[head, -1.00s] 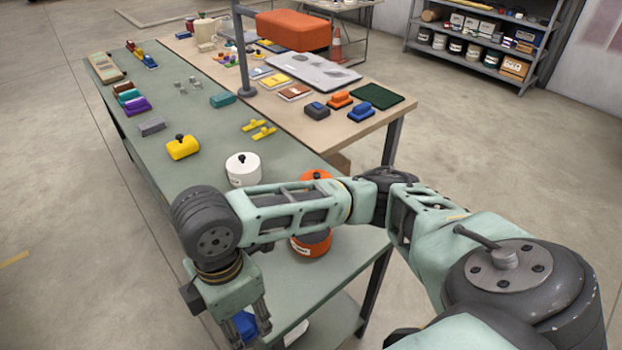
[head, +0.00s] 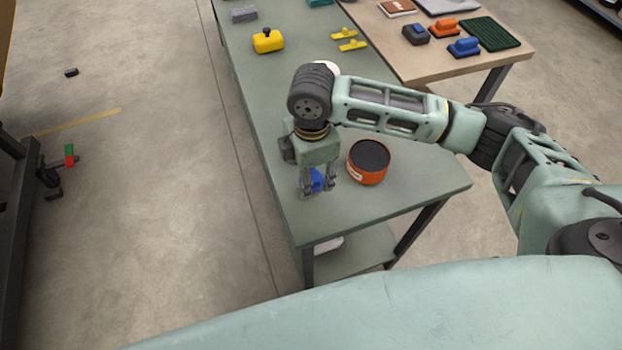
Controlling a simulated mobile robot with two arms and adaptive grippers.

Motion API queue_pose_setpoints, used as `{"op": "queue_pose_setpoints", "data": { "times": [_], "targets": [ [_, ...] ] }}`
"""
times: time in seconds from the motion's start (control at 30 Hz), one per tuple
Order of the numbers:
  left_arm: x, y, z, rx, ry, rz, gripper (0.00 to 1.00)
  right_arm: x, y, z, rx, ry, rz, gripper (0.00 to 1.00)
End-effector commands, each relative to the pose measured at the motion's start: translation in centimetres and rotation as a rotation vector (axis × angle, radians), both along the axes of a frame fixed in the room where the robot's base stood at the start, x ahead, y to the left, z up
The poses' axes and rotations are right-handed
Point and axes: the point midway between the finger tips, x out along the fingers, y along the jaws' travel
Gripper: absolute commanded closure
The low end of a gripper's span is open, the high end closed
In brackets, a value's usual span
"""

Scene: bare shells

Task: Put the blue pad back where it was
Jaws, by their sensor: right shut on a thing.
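My right gripper (head: 318,192) is shut on a blue thing (head: 317,180), taken to be the blue pad, over the near end of the green table (head: 400,185). The fingers hide much of the pad, so its full shape does not show. I cannot tell whether it touches the tabletop. An orange tin (head: 368,163) with a dark round top stands just right of the gripper. Another blue piece with a handle (head: 464,47) sits on the wooden table, beside an orange one (head: 443,30). My left gripper is not in view.
A yellow block with a knob (head: 268,41), yellow clips (head: 348,44) and a grey block (head: 243,14) lie farther back. A dark green mat (head: 489,34) lies on the wooden table (head: 400,60). The green table is clear in front of the tin. My right arm hides part of it.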

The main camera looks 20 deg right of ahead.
Motion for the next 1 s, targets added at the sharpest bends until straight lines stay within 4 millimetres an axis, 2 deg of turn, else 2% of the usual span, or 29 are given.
{"op": "queue_pose_setpoints", "data": {
  "times": [0.17, 0.43, 0.8, 0.83, 1.0],
  "targets": [
    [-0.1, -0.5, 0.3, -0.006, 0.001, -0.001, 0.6, 0.7, 0.0, -0.8, -0.001, 0.002, 0.001, 0.8],
    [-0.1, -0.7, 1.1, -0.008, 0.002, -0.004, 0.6, 0.7, 0.0, -4.2, -0.001, 0.001, 0.001, 0.8],
    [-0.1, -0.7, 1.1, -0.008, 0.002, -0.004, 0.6, 0.7, 0.0, -4.7, 0.0, 0.0, 0.001, 0.8],
    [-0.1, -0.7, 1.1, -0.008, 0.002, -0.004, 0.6, 0.7, 0.0, -4.7, 0.0, 0.0, 0.001, 0.56],
    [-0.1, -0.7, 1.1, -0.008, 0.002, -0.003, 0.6, 0.7, 0.0, -4.7, 0.0, 0.0, 0.001, 0.41]
  ]
}}
